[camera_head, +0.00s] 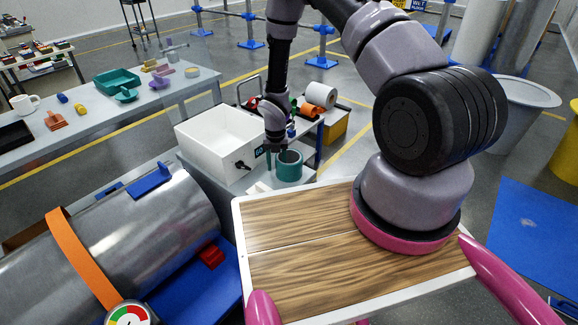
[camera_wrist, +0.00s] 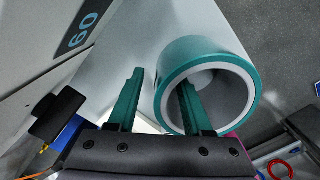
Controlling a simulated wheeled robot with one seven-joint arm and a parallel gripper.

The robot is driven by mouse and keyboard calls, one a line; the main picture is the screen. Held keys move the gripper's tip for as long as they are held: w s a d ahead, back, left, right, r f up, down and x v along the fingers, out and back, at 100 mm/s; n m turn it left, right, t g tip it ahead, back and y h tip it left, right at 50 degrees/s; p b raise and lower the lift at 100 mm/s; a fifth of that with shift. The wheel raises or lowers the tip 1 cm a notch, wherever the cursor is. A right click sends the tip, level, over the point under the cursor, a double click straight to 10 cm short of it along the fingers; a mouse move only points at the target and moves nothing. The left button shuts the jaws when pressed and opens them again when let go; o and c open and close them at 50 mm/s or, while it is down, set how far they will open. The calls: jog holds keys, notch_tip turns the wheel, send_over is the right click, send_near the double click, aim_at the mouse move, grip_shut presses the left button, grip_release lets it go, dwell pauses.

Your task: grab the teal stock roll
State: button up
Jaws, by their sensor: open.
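The teal stock roll (camera_head: 289,168) is a short hollow cylinder standing on a grey bench beside the white bin. In the wrist view the roll (camera_wrist: 222,62) shows its teal outside, a pale rim and a grey hollow. My gripper (camera_head: 274,152) is at the roll's left side in the head view. In the wrist view my gripper (camera_wrist: 156,90) is open, with two teal fingers. The left finger is outside the roll, and the right finger overlaps its opening, so the near wall appears between them. I cannot tell how deep the right finger reaches or whether it touches.
The white bin (camera_head: 207,130) stands close on the left, with a black fitting (camera_head: 241,165) on its side. A white paper roll (camera_head: 321,95) and orange rolls lie behind. A large metal cylinder (camera_head: 150,225) lies at front left.

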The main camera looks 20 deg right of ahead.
grip_shut()
dwell(1.4)
